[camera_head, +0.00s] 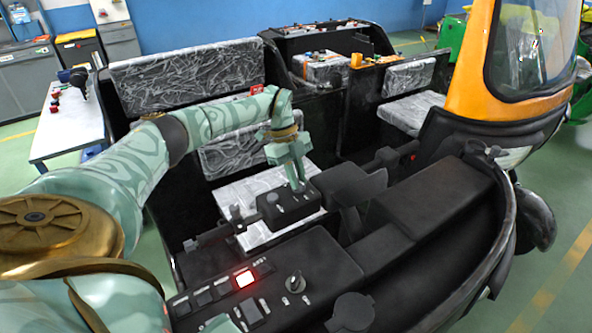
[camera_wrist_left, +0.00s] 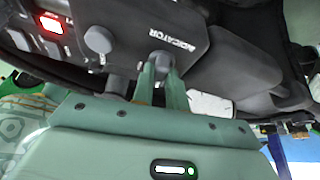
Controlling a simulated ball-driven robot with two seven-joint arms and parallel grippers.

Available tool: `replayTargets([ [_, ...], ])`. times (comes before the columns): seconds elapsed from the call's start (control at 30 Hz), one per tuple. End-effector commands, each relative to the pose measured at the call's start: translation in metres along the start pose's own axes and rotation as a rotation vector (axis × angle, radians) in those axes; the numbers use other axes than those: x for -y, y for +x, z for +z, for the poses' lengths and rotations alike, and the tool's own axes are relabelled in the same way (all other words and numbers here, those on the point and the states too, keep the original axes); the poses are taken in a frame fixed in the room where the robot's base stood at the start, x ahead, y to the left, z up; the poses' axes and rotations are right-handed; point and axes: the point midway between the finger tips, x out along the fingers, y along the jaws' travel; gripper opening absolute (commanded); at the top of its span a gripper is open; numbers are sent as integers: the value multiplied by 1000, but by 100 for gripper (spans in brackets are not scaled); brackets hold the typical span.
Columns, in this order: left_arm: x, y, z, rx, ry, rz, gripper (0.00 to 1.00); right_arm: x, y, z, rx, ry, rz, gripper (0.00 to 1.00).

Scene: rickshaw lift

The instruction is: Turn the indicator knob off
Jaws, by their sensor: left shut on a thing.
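The indicator knob (camera_wrist_left: 161,58) is a small dark rounded knob beside the word INDICATOR on a black panel. In the left wrist view, my left gripper (camera_wrist_left: 162,71) has one green finger on each side of it and is shut on it. In the head view, my left gripper (camera_head: 299,187) reaches down to the small black control box (camera_head: 284,206) by the handlebar, and its fingers hide the knob there. Which way the knob points cannot be told. My right gripper is not in view.
A dashboard panel (camera_head: 325,257) with switches, a lit red button (camera_head: 244,279) and another knob (camera_head: 295,282) lies in front. The handlebar (camera_head: 213,236) runs beside the control box. Plastic-wrapped seats (camera_head: 187,76) stand behind. A white table (camera_head: 65,128) is at the left.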

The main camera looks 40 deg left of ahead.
Motion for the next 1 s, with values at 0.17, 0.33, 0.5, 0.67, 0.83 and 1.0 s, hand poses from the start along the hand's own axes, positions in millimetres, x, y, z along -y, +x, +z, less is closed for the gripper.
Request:
replayTargets([
  [0.17, 2, -2, -1, -1, 81, 31, 0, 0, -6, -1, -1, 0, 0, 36],
  [0.33, 2, -2, -1, -1, 132, 50, 0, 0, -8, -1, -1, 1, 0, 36],
  [0.5, 2, -1, 0, -1, 151, 58, 0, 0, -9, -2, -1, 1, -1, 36],
  [0.67, 2, -1, 0, -1, 154, 59, 0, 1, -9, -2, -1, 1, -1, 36],
  [0.83, 2, -1, 0, 0, 153, 58, 0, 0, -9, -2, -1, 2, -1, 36],
  [1.0, 2, -1, 0, 0, 152, 59, 36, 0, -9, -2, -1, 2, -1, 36],
])
